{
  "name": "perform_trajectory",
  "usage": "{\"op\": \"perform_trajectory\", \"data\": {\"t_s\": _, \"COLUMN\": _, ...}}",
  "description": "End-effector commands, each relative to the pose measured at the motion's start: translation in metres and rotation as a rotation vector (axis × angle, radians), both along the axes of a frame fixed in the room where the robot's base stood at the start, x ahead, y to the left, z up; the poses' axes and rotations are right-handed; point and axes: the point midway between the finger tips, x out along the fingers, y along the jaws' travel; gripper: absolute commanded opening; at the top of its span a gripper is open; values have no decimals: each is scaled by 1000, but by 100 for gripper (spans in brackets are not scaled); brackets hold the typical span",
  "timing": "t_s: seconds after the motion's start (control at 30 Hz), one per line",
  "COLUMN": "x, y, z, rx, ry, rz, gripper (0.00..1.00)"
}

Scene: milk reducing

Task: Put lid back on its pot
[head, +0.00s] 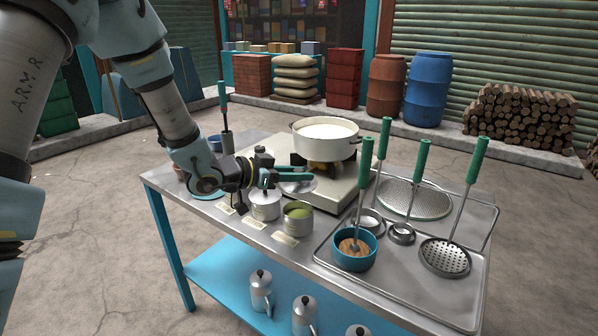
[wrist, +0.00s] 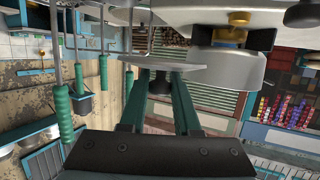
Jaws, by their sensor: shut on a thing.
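My gripper (head: 300,178) is shut on the knob of a round grey metal lid (head: 298,188). The lid looks roughly level and apart from the pot. A similar small pot (head: 265,207) with its lid on stands left of the open one, just below my wrist.
A large white pot of milk (head: 325,141) stands on the stove (head: 335,190) behind the lid; it is close on the right in the wrist view (wrist: 215,68). A tray (head: 400,278) at right holds green-handled ladles, a strainer and a blue bowl (head: 354,259). Metal jugs stand on the lower shelf.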

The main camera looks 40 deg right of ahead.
Motion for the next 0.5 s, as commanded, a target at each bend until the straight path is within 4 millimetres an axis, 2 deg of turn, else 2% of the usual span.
{"op": "perform_trajectory", "data": {"t_s": 0.5, "x": 0, "y": -1, "z": -53, "rx": 0, "ry": -1, "rz": 0, "gripper": 0}}
